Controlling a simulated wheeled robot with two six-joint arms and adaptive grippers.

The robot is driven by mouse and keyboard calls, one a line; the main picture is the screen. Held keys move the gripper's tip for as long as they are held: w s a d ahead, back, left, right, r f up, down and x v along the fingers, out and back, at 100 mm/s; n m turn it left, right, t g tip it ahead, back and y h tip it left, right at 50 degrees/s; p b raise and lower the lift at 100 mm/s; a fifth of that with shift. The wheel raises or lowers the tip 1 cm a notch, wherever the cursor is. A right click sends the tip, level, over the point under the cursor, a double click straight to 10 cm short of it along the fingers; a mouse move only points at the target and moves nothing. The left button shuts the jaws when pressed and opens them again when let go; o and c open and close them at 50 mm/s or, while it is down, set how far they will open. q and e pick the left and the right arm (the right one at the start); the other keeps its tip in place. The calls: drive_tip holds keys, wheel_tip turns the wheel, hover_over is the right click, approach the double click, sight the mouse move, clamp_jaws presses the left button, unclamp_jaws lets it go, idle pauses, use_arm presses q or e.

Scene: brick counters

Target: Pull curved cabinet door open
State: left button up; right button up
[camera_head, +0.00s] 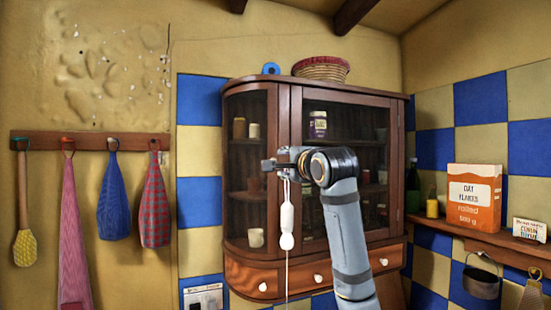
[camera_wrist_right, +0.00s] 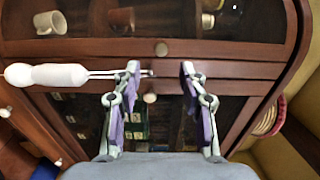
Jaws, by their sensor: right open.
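The dark wooden cabinet (camera_head: 340,93) stands against the tiled wall. Its curved glass door (camera_head: 247,130) is at the left and looks shut; it also shows at the top of the right wrist view (camera_wrist_right: 120,48). A small round knob (camera_wrist_right: 161,49) sits on that door's frame. My right gripper (camera_head: 272,165) is in front of the cabinet near the curved door's edge. In the right wrist view its fingers (camera_wrist_right: 160,70) are apart with nothing gripped, and the knob appears just beyond the fingertips. Contact cannot be told. My left gripper is out of view.
A white hanging pull (camera_head: 287,218) dangles beside my right gripper; it shows near one finger in the wrist view (camera_wrist_right: 45,75). Drawers with white knobs (camera_head: 318,278) are below. A basket (camera_head: 322,68) is on top.

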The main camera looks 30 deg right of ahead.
drive_tip(key=p+x, duration=0.3)
drive_tip(key=x, duration=0.4)
drive_tip(key=shift+p, duration=0.35)
drive_tip(key=shift+s+r, duration=0.1)
clamp_jaws()
